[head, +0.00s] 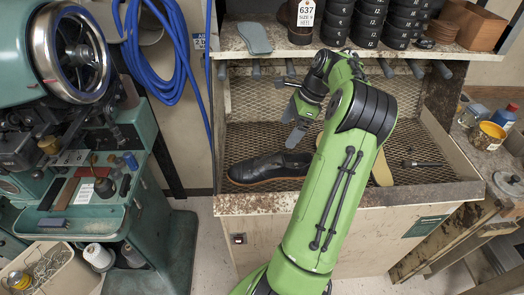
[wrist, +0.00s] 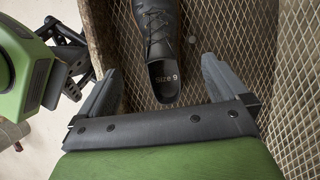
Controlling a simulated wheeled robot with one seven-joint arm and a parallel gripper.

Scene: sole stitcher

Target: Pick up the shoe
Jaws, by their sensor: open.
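A black lace-up shoe (head: 264,168) lies upright in the mesh-floored tray (head: 410,173), its toe pointing left in the head view. In the wrist view the shoe (wrist: 160,30) shows its laces and its heel opening, with "Size 9" on the insole. My gripper (head: 294,122) is above the heel end of the shoe. In the wrist view my gripper (wrist: 160,64) is open, one finger on each side of the heel with gaps between. Nothing is held. The shoe's toe is cut off in the wrist view.
The tray has raised rusty walls. A shelf (head: 270,50) with stacked black pieces (head: 370,25) and a tagged dark shoe (head: 300,35) overhangs the back. A beige piece (head: 382,170) lies right of my arm. A green machine (head: 75,140) stands at left.

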